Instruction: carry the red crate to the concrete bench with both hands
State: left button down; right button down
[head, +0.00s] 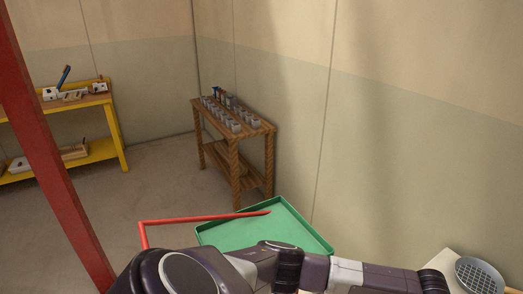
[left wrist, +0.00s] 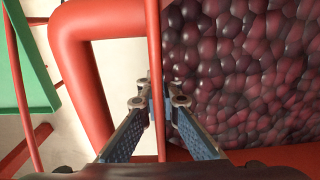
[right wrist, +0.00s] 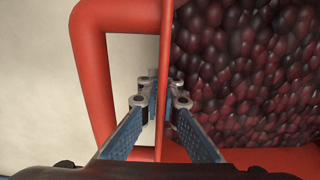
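The red crate (left wrist: 85,30) is full of dark red, glossy cherries (left wrist: 245,75) and also shows in the right wrist view (right wrist: 90,60). In the left wrist view my left gripper (left wrist: 160,95) has its fingers on both sides of the crate's thin wall, beside a thick looped handle, and is closed on it. In the right wrist view my right gripper (right wrist: 160,95) grips the wall the same way beside the other handle. The crate and both gripper tips are out of the head view, where my arm crosses the bottom. I cannot identify the concrete bench for certain.
A green tray (head: 250,238) with a thin red rail (head: 190,219) lies ahead. A wooden rack (head: 236,130) holding several small grey containers stands by the wall. A yellow shelf (head: 105,150) is left, behind a red post (head: 50,150). A round sieve (head: 480,275) lies lower right.

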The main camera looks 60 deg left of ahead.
pick_arm(q)
jog(key=c, duration=2.1)
grip_release()
jog(key=shift+s+a+f, duration=0.1)
jog(key=shift+s+f, duration=0.05)
jog(key=shift+f, duration=0.05)
pick_arm(e)
jog(key=c, duration=2.5)
grip_release()
jog(key=shift+s+f, duration=0.2)
pick_arm(q)
jog(key=shift+r, duration=0.1)
pick_arm(e)
jog(key=o, duration=0.4)
jog(key=shift+r, duration=0.1)
pick_arm(q)
jog(key=shift+r, duration=0.2)
pick_arm(e)
jog(key=shift+w+r, duration=0.1)
jog(key=shift+r, duration=0.05)
